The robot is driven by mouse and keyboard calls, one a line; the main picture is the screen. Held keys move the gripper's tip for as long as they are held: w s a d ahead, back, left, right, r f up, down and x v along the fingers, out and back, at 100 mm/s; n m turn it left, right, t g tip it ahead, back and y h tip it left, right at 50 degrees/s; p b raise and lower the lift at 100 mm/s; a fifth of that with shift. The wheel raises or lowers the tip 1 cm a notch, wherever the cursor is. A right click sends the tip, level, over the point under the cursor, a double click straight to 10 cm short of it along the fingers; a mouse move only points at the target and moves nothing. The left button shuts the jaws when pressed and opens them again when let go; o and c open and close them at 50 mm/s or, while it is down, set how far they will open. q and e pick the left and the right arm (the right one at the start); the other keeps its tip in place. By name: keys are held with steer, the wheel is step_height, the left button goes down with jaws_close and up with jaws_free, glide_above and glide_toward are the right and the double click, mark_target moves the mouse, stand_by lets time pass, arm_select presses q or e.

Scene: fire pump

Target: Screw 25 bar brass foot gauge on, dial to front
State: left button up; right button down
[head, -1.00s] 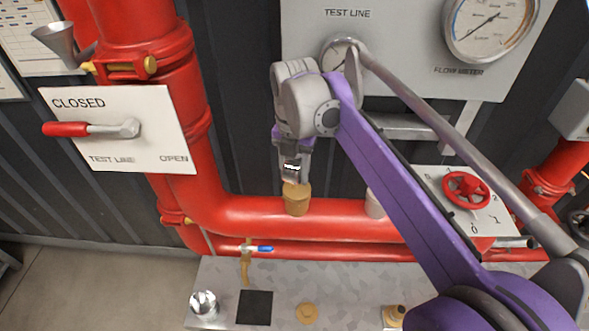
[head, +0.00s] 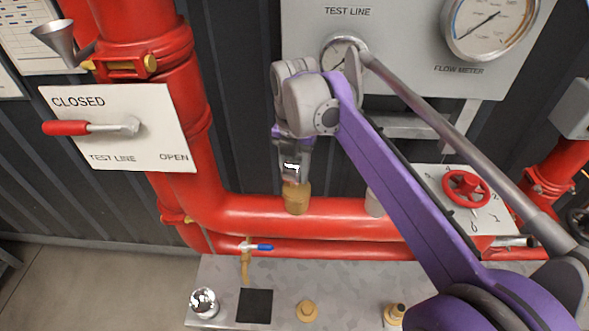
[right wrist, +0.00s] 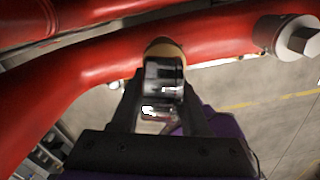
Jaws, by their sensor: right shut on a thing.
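My right gripper (head: 292,172) hangs down over the brass fitting (head: 296,199) on the red horizontal pipe (head: 250,214). It is shut on a small shiny gauge (right wrist: 162,88), seen between the fingers in the right wrist view. The gauge's lower end meets or nearly meets the top of the brass fitting, which also shows just beyond the fingertips (right wrist: 163,50). I cannot tell whether the threads are engaged. The dial face and its marking cannot be read. My left gripper is not in view.
A grey bench (head: 225,272) below holds a chrome piece (head: 204,301), a black mat (head: 254,306) and two brass pieces (head: 307,311) (head: 394,314). A grey capped stub (head: 374,204) stands on the pipe to the right. A blue-handled tap (head: 258,248) hangs below.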

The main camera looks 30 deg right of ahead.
steer(key=m, duration=0.3)
steer(key=shift+d+r+p, duration=0.1)
steer(key=shift+p, duration=0.25)
steer(key=m, duration=0.2)
steer(key=shift+m, duration=0.4)
steer(key=shift+d+m, duration=0.1)
steer(key=shift+m, duration=0.3)
steer(key=m, duration=0.2)
steer(key=shift+m+p, duration=0.3)
steer(key=m, duration=0.4)
steer(key=shift+d, duration=0.1)
steer(key=shift+c, duration=1.6)
jaws_free()
steer(key=shift+o, duration=0.2)
